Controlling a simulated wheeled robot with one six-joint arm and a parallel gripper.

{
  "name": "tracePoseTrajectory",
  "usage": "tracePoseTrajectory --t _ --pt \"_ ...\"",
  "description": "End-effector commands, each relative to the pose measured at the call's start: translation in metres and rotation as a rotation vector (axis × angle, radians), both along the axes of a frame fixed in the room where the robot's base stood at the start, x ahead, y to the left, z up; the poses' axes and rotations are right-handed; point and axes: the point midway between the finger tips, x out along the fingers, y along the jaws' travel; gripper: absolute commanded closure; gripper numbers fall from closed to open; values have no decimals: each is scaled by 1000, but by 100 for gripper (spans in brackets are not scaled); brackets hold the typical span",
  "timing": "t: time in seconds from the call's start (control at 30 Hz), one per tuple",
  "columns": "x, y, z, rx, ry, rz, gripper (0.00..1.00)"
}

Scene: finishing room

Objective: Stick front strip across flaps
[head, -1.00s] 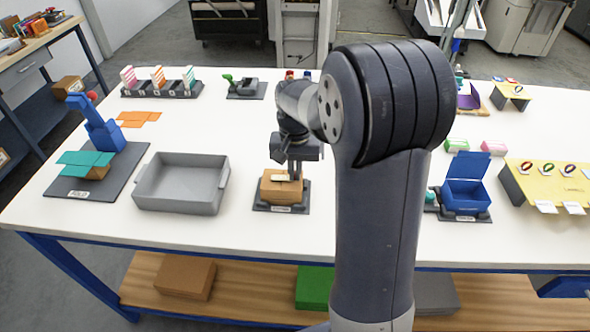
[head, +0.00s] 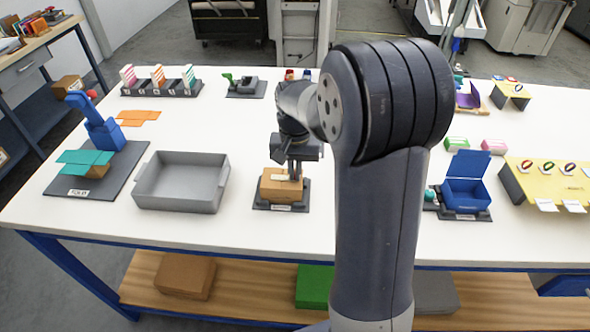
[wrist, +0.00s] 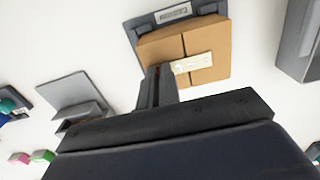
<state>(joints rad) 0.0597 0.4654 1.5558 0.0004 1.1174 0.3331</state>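A brown carton (head: 283,192) with its two top flaps closed sits in a dark, labelled holder (head: 305,208) on the white table. In the wrist view the carton (wrist: 205,42) shows a seam between the flaps. A short cream strip (wrist: 194,63) lies over that seam near one edge; it also shows in the head view (head: 280,177). My gripper (head: 295,178) points down at the carton top. In the wrist view its dark fingers (wrist: 160,80) reach the strip's left end. Whether they grip the strip or only touch it is hidden.
A grey open tray (head: 180,183) stands left of the carton. A dark board (head: 95,180) with a blue device and teal sheet is farther left. A blue open box (head: 466,188) stands right, beyond my arm. The table in front of the carton is clear.

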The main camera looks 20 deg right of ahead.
Motion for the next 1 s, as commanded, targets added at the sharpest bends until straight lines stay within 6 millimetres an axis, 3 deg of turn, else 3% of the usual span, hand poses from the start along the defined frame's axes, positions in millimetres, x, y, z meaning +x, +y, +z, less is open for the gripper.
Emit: tracePoseTrajectory --t 0.83,1.0 --pt "-2 0 0 1 9 0 100" --pt "-1 0 1 0 6 0 83"
